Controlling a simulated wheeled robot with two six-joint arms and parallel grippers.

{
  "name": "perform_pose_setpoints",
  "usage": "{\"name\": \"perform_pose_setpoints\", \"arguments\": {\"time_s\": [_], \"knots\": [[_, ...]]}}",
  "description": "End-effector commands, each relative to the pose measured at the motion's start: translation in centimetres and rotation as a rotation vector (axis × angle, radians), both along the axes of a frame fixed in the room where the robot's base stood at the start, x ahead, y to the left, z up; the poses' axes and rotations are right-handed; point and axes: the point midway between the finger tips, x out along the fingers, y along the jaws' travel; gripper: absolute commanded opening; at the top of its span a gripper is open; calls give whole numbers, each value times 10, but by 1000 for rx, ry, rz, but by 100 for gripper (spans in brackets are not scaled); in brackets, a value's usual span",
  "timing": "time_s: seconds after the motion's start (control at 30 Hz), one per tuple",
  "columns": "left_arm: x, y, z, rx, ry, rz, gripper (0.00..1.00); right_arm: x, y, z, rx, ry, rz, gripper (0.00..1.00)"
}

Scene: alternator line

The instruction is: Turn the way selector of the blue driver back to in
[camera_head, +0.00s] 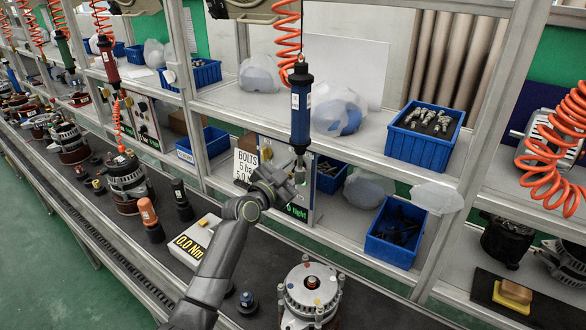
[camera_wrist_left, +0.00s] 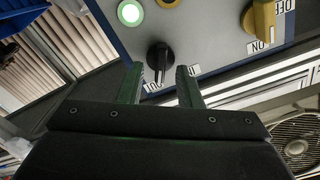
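The blue driver (camera_head: 301,105) hangs upright on an orange coiled hose in the head view. Behind its lower end stands its control box (camera_head: 266,150), largely hidden by my left gripper and the driver. In the left wrist view the black way selector knob (camera_wrist_left: 160,57) sits on the grey panel. Its white mark points down, towards a small label (camera_wrist_left: 154,86) that seems to read OUT. My left gripper (camera_wrist_left: 160,82) is open, its fingertips just below and either side of the knob; contact cannot be told. It also shows in the head view (camera_head: 283,180). My right gripper is not in view.
The panel also has a lit green lamp (camera_wrist_left: 130,12) and a yellow ON/OFF switch (camera_wrist_left: 261,20). A BOLTS sign (camera_head: 245,165) stands beside the box. An alternator (camera_head: 311,290) sits on the belt at the front. Blue bins (camera_head: 425,146) stand on the shelf at right.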

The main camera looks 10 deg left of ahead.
Motion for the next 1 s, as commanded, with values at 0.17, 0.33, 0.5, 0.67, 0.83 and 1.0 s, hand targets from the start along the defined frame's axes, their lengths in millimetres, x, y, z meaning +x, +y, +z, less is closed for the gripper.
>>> {"name": "perform_pose_setpoints", "arguments": {"time_s": [0.17, 0.33, 0.5, 0.67, 0.83, 1.0], "knots": [[4, -2, 0, -1, 1, 1, 32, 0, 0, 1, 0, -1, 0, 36], [4, -2, 0, -1, 0, 1, 32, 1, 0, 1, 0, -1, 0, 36], [4, -2, 0, 0, 0, 1, 16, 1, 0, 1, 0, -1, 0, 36], [4, -2, 0, 0, 1, 1, 0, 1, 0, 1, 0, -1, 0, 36], [4, -2, 0, -2, 2, 1, 0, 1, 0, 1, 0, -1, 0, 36], [4, -1, 0, -27, 12, 1, 0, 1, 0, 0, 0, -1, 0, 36]]}}
